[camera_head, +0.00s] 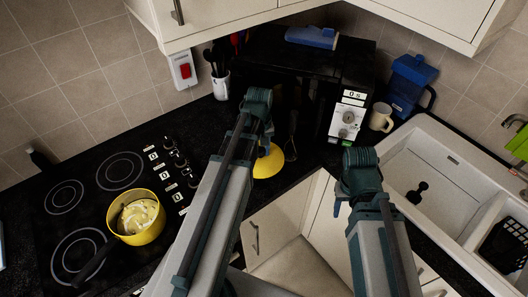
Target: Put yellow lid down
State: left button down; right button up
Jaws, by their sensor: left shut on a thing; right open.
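The yellow lid (269,163) shows beside my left arm, in front of the black microwave and near the counter's inner corner. My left gripper (264,145) is shut on the lid; the arm hides much of the grip and part of the lid. I cannot tell whether the lid touches the counter. A yellow pan (146,231) with pale contents and a dark handle stands uncovered on the black hob at the left. My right gripper (339,208) is open, mostly hidden by its own arm, in front of the cupboards right of centre.
The black hob (62,222) has several rings and knobs. A black microwave (305,65), a cream mug (381,117) and a blue jug (409,85) stand behind. A utensil pot (220,86) is at the back. The white sink (440,178) is at the right. Wall cupboards overhang above.

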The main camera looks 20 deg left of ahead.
aim_at(263, 153)
pick_arm(q)
jog(key=w, duration=0.3)
jog(key=shift+f, duration=0.2)
jog(key=f+b, duration=0.3)
jog(key=shift+s+f, duration=0.1)
jog(key=shift+s, duration=0.1)
jog(key=shift+s+f+b, duration=0.1)
jog(key=shift+f+b, duration=0.1)
jog(key=shift+b, duration=0.25)
jog(key=shift+r, duration=0.1)
jog(key=shift+f, duration=0.25)
jog(key=shift+c, duration=2.2)
grip_release()
jog(key=shift+r, duration=0.1)
